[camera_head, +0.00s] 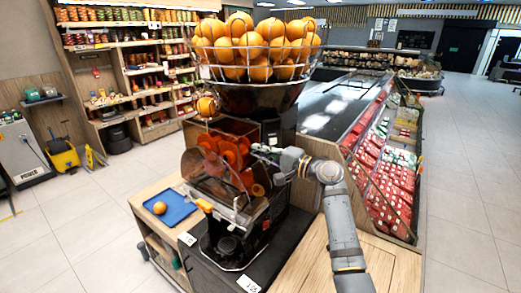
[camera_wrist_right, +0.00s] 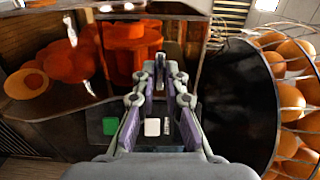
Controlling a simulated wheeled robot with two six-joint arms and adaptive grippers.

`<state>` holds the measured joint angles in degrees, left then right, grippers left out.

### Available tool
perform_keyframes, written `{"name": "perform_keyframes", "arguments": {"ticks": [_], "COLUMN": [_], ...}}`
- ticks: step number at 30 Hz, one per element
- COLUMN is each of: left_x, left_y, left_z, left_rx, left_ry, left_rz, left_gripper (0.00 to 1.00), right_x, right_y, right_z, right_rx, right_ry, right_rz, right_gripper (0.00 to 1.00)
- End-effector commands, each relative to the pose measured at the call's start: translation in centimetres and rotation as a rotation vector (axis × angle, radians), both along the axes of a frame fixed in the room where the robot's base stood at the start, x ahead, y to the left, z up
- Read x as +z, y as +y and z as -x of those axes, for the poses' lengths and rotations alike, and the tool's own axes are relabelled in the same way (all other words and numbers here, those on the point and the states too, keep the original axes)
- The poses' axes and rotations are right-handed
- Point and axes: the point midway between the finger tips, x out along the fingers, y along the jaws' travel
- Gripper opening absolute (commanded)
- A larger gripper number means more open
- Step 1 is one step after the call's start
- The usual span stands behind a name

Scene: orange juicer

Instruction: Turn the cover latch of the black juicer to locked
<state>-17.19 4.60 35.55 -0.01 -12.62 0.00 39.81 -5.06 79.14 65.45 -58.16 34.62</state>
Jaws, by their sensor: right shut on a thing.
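The black juicer (camera_head: 275,130) stands on a dark counter, with orange squeezing drums (camera_head: 222,152) behind a clear front cover (camera_head: 205,185). My right gripper (camera_head: 259,150) reaches in from the right to the upper right side of the cover. In the right wrist view my right gripper (camera_wrist_right: 160,64) has its fingertips drawn together at the cover's edge, beside the orange drums (camera_wrist_right: 130,50). It is shut on the cover latch, which is mostly hidden between the fingertips, so I cannot read its turn. My left gripper is not in view.
A wire basket of oranges (camera_head: 258,45) sits on top of the juicer. A green button (camera_wrist_right: 109,126) and a white button (camera_wrist_right: 152,127) lie below the fingers. A blue tray (camera_head: 180,215) with one orange (camera_head: 159,208) is at left. A produce display (camera_head: 385,160) stands at right.

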Motion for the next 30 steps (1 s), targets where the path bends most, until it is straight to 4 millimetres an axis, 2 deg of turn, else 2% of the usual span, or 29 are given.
{"name": "perform_keyframes", "arguments": {"ticks": [15, 16, 21, 30], "left_x": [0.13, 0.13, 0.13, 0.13], "left_y": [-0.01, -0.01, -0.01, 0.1], "left_z": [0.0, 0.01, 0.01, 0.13], "left_rx": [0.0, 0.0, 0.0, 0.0], "left_ry": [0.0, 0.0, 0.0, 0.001], "left_rz": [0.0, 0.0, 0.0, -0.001], "left_gripper": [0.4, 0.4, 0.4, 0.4], "right_x": [-0.13, -0.13, -0.1, -0.07], "right_y": [-0.01, -0.01, 0.0, -0.16], "right_z": [0.01, 0.01, 0.0, 0.08], "right_rx": [0.0, 0.0, 0.0, -0.001], "right_ry": [0.017, 0.017, 0.016, 0.015], "right_rz": [-0.01, -0.01, -0.01, -0.01], "right_gripper": [0.0, 0.12, 0.34, 0.34]}}
